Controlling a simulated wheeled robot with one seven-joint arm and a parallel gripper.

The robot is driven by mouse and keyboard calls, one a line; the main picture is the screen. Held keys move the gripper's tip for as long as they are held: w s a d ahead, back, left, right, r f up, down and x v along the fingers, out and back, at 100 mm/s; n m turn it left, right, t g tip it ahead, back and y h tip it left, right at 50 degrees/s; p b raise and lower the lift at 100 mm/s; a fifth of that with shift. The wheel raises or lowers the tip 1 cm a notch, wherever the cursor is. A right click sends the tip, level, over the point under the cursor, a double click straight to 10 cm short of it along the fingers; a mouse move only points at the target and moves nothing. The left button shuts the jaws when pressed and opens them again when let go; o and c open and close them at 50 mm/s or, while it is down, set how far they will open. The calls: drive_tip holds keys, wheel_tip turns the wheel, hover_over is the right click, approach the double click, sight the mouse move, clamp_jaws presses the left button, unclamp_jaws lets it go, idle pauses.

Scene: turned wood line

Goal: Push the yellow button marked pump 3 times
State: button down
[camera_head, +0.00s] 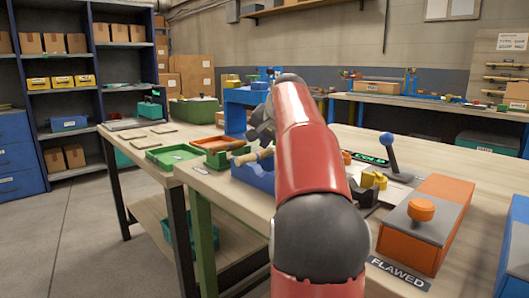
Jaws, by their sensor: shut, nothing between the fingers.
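My red arm rises through the middle of the view. My gripper (259,130), dark and partly hidden behind the arm, shows at its left side, shut and empty, above the bench. A small yellow piece (374,179) stands on the bench just right of the arm, partly hidden by it. I cannot tell whether it is the pump button, and no pump label is readable. My gripper is apart from it, to its left.
A grey-topped orange box (447,205) with an orange knob (421,209) stands at right, near a "FLAWED" label (400,272). A blue-knobbed lever (388,150) rises behind. A blue holder (254,176) bears a wooden piece. A green tray (174,155) lies left.

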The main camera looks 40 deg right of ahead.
drive_tip(key=shift+f, duration=0.3)
idle(0.4)
drive_tip(key=shift+r, duration=0.1)
drive_tip(key=shift+r+p, duration=0.75)
wheel_tip(320, 180, up, 3)
drive_tip(key=p, duration=0.3)
drive_tip(key=shift+r, duration=1)
idle(1.6)
